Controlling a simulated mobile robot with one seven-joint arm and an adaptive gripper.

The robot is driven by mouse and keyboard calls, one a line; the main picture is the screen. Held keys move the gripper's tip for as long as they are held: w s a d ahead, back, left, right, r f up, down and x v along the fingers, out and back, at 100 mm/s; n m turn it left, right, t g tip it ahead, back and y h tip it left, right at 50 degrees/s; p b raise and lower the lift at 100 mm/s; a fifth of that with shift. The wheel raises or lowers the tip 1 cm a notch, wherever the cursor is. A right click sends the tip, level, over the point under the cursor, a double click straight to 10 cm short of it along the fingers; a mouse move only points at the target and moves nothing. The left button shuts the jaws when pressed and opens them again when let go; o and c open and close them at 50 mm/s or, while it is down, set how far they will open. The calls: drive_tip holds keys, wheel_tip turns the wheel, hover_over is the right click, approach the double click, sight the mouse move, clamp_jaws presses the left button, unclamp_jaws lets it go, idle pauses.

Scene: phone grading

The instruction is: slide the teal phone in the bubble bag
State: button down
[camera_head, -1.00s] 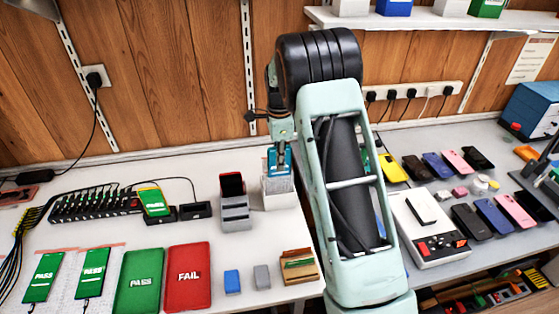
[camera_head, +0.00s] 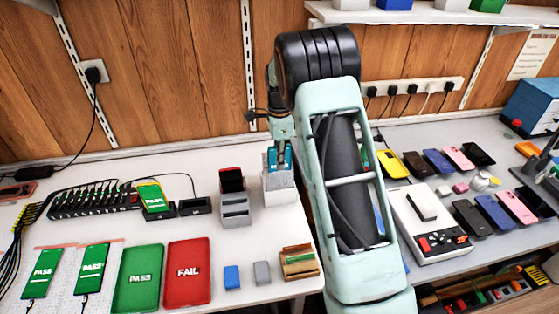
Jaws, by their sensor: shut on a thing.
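The teal phone (camera_head: 273,157) is upright at the back middle of the white bench, and only a small part of it shows. My gripper (camera_head: 280,158) is shut on its upper part, pointing down. Directly below is a pale, upright, open-topped pouch or box (camera_head: 279,192), which looks like the bubble bag in its stand. The phone's lower end is hidden at the pouch mouth. It looks partly inside, but I cannot tell how deep.
A grey stepped stand (camera_head: 235,208) with a dark red-faced phone is close left of the pouch. My arm covers the bench to its right. A green PASS tray (camera_head: 138,306) and red FAIL tray (camera_head: 187,302) lie at front left. A wooden holder (camera_head: 299,263) is at the front edge.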

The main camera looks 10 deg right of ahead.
drive_tip(key=shift+f, duration=0.5)
drive_tip(key=c, duration=2)
unclamp_jaws()
drive_tip(key=shift+o, duration=0.2)
drive_tip(key=shift+r+p, duration=2.1)
drive_tip(key=shift+r, duration=1.45)
